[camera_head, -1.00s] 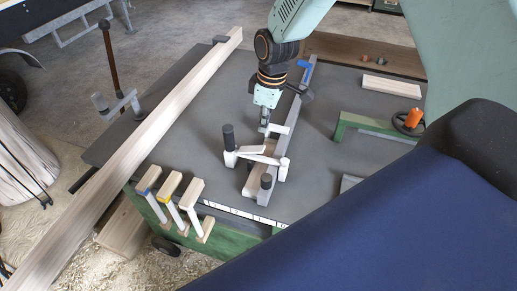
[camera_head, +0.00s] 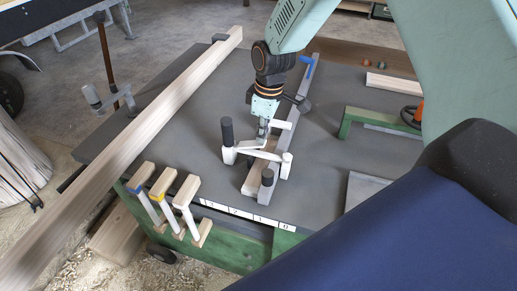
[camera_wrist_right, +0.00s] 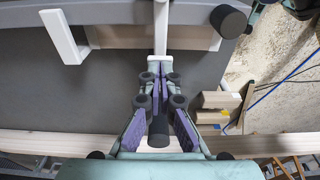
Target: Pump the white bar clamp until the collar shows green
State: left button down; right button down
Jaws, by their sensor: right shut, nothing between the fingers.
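The white bar clamp (camera_head: 262,154) sits on the grey bench top in the head view, its white arms across a long grey bar. One white arm ends in an upright black grip (camera_head: 227,131). My right gripper (camera_head: 262,138) is shut and empty, pointing down just over the clamp's white lever. In the right wrist view the closed fingertips (camera_wrist_right: 160,74) are at the white lever (camera_wrist_right: 161,35), and a black cylinder (camera_wrist_right: 158,132) shows below between the fingers. I cannot tell whether they touch the lever. No green collar can be made out. My left gripper is not in view.
A long timber beam (camera_head: 130,150) lies along the bench's left side. A green frame (camera_head: 347,122) and a pale block (camera_head: 390,85) lie to the right. The bench between beam and clamp is clear.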

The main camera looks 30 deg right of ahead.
jog(key=shift+s+f, duration=0.1)
dwell(0.3)
jog(key=shift+f+b, duration=0.8)
jog(key=shift+f, duration=0.75)
jog(key=shift+r, duration=0.1)
jog(key=s+d+r+p, duration=0.1)
jog(key=p, duration=0.2)
jog(key=shift+s+d, duration=0.15)
jog(key=shift+s, duration=0.05)
jog(key=shift+s+d+p, duration=0.4)
jog(key=shift+s+p, duration=0.1)
jog(key=shift+p, duration=0.2)
jog(key=shift+w+a, duration=0.1)
jog(key=shift+w, duration=0.05)
